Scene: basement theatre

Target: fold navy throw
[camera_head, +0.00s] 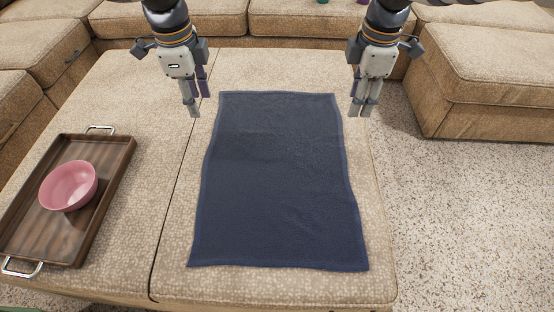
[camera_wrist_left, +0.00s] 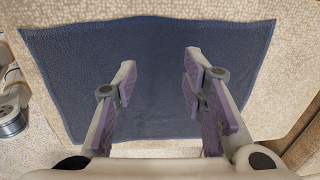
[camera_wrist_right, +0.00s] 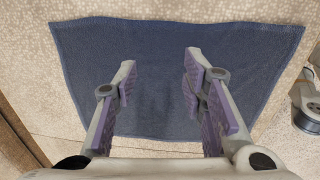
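The navy throw (camera_head: 278,180) lies flat and spread out on a beige ottoman cushion (camera_head: 378,285), its long side running from near to far. No fold shows in it. It also fills much of the left wrist view (camera_wrist_left: 155,70) and the right wrist view (camera_wrist_right: 155,70). My right gripper (camera_head: 360,110) is open and empty, above and just outside the far right corner. Neither gripper touches the cloth, as far as I can tell.
A brown wooden tray (camera_head: 97,210) with metal handles lies on the cushion to the left, apart from the throw. A pink bowl (camera_head: 68,186) stands in it. Sofa seats (camera_head: 490,70) surround the back and sides. Speckled carpet (camera_head: 460,220) is clear at right.

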